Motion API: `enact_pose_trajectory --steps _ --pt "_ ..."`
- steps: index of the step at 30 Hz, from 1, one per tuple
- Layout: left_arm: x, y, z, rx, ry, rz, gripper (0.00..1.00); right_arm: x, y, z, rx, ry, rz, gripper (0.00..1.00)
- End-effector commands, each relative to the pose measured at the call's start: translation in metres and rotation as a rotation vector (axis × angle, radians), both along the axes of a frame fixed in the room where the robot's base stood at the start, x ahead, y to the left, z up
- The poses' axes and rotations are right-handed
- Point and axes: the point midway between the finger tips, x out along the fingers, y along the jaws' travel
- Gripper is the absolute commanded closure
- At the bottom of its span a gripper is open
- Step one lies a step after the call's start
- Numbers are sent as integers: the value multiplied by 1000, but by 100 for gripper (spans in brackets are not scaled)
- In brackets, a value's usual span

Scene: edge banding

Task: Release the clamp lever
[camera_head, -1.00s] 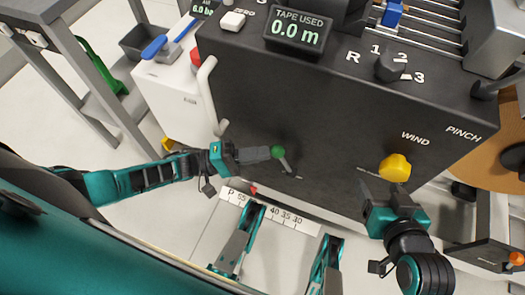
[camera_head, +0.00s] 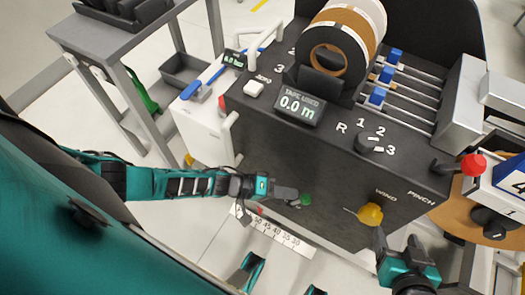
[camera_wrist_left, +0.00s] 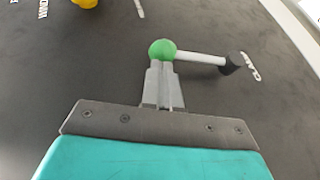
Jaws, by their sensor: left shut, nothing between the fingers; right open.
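The clamp lever has a green ball knob (camera_head: 305,199) low on the front of the dark machine panel. In the left wrist view its knob (camera_wrist_left: 162,47) sits on a white rod that runs right to a dark pivot (camera_wrist_left: 234,64). My left gripper (camera_head: 295,194) is shut and empty, with its fingertips at the green knob. In the left wrist view its fingertips (camera_wrist_left: 161,68) are close against the near side of the knob; I cannot tell whether they touch. My right gripper (camera_head: 403,246) is open below the yellow WIND knob (camera_head: 370,214), apart from it.
The machine (camera_head: 262,145) carries a tape display (camera_head: 300,107), a selector dial (camera_head: 368,143), a tape roll (camera_head: 335,45) and a red-knobbed PINCH lever (camera_head: 472,165). A ruler strip (camera_head: 275,232) lies below the panel. A grey stand (camera_head: 125,45) is at left.

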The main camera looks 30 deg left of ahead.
Motion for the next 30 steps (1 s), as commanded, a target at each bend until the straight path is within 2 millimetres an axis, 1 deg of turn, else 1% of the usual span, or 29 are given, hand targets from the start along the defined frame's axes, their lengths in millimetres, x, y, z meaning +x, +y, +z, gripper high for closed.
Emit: enact_pose_trajectory --steps 1,6,12,21,30 --pt "0 -6 6 36 -2 -2 100 -1 -2 7 -5 1 -3 30" --pt "-1 -19 1 37 1 1 100 -3 -6 7 -13 -1 -7 30" --pt "-1 -30 -2 38 0 1 100 -3 -7 7 -16 -3 -8 30" --pt "-1 -37 -3 36 0 -1 100 -2 -7 7 -16 -5 -8 30" --pt "-2 -39 -3 34 0 -2 100 -3 -7 7 -16 -4 -8 30"
